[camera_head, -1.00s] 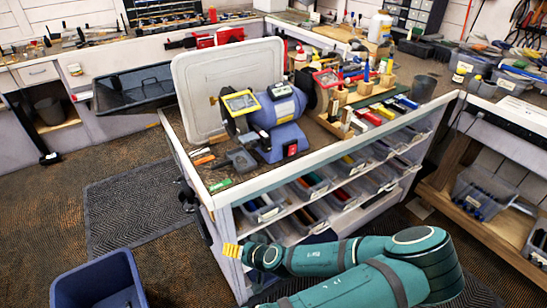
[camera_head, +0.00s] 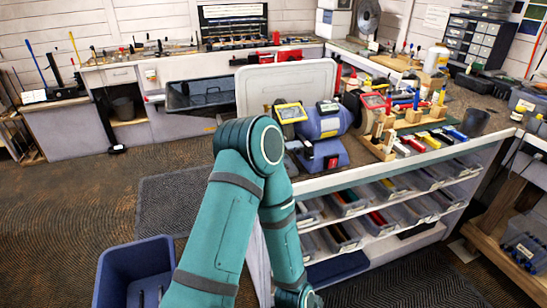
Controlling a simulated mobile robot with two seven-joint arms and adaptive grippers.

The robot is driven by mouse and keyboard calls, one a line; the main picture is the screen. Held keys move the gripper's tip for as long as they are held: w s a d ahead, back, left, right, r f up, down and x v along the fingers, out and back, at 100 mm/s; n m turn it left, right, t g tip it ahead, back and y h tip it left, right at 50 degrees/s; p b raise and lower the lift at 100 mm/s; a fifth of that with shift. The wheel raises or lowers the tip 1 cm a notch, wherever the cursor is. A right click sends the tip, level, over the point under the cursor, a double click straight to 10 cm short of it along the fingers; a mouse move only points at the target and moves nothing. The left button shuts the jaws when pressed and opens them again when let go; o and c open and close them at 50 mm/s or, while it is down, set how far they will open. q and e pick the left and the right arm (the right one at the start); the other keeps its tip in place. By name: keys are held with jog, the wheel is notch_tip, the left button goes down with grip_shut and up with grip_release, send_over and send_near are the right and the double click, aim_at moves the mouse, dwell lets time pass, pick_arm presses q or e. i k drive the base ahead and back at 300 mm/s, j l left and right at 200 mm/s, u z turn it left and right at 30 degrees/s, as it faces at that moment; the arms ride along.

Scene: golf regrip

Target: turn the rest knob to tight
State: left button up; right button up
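The blue bench grinder (camera_head: 325,125), with a yellow-framed eye shield (camera_head: 290,113), stands on the workbench right of centre. Its tool-rest area at the front left is largely hidden behind my teal arm. I cannot make out the rest knob. The arm rises from the bottom, bends at an elbow just left of the grinder, and its forearm drops in front of the bench to the lower edge. The wrist end is cut off there, so its gripper is out of view. I see no other gripper.
A pale upright panel (camera_head: 288,86) stands behind the grinder. Wooden blocks (camera_head: 378,145) and coloured grips lie right of it. Bins fill the shelves below. A blue bin (camera_head: 135,268) stands on the floor at lower left. Open floor lies left of the bench.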

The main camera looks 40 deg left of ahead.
aim_at(308, 156)
jog(key=u, duration=0.5)
jog(key=i+l+u, duration=0.1)
jog(key=u, duration=0.4)
jog(key=l+u, duration=0.15)
jog(key=u, duration=0.35)
jog(key=i+l+u, duration=0.1)
jog(key=l+u, duration=1.05)
jog(key=l, duration=0.2)
jog(key=k+l+u, duration=0.2)
jog(key=l, duration=0.25)
jog(key=k+l+u, duration=0.1)
jog(key=l, duration=0.4)
jog(key=k+l, duration=0.1)
jog(key=l, duration=0.4)
jog(key=i+u, duration=0.05)
